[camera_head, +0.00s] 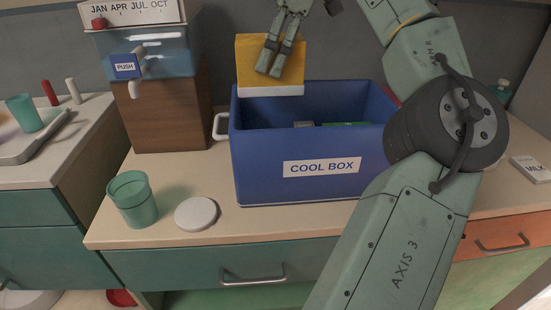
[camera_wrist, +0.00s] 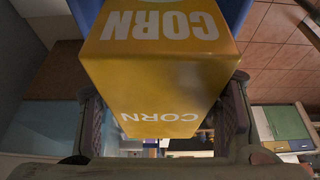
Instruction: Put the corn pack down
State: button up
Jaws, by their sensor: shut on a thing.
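The corn pack is a yellow box with a white strip along its lower edge. In the head view the corn pack (camera_head: 262,62) hangs above the back left part of the blue cool box (camera_head: 260,180). My gripper (camera_head: 275,62) is shut on it, with its fingers pointing down over the near face. In the wrist view the corn pack (camera_wrist: 160,75) fills the middle between the two fingers, with CORN on two faces. The cool box is open at the top. The lower part of its inside is hidden by its front wall.
Inside the cool box lie a green item (camera_head: 345,124) and a small grey item (camera_head: 303,125). A teal cup (camera_head: 133,200) and a white round lid (camera_head: 196,214) stand on the counter at front left. A water dispenser (camera_head: 150,55) on a wooden block stands behind. A milk pack (camera_head: 530,169) lies at right.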

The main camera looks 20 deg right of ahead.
jog(key=shift+f+b, duration=2.05)
jog(key=shift+f, duration=7.9)
jog(key=o, duration=1.7)
jog(key=shift+f, duration=0.2)
jog(key=shift+o, duration=0.2)
jog(key=shift+r, duration=0.15)
jog(key=p+v, duration=0.2)
jog(key=v, duration=1)
jog(key=shift+a, duration=0.1)
